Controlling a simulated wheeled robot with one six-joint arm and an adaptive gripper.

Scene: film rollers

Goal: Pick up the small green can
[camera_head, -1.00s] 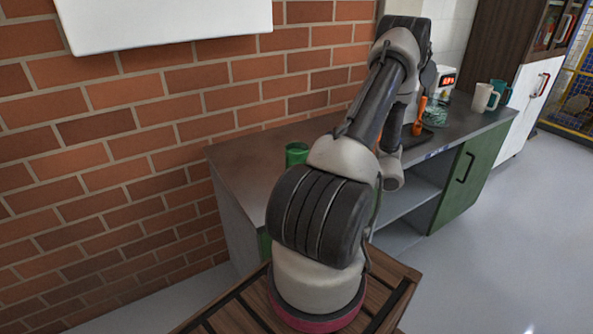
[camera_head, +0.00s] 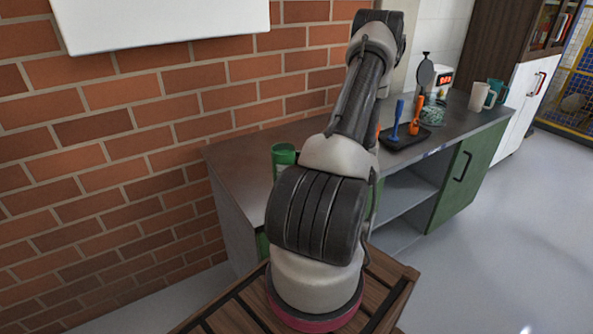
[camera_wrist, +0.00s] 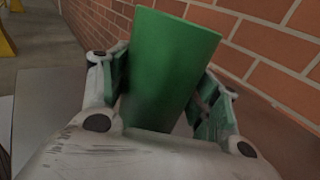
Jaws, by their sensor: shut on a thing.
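The small green can (camera_head: 284,158) shows in the head view above the counter's left part, partly hidden behind my arm. In the wrist view the can (camera_wrist: 168,70) is large, plain green and stands between my fingers. My gripper (camera_wrist: 160,88) is shut on it, with one finger pad on each side. In the head view my gripper is hidden behind my arm. Whether the can's base touches the counter cannot be told.
The grey counter (camera_head: 238,160) runs along the brick wall. A black tray (camera_head: 405,138) holds a blue tool (camera_head: 397,115) and an orange one (camera_head: 416,118). A white mug (camera_head: 480,97) and a teal mug (camera_head: 497,92) stand at the far right end.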

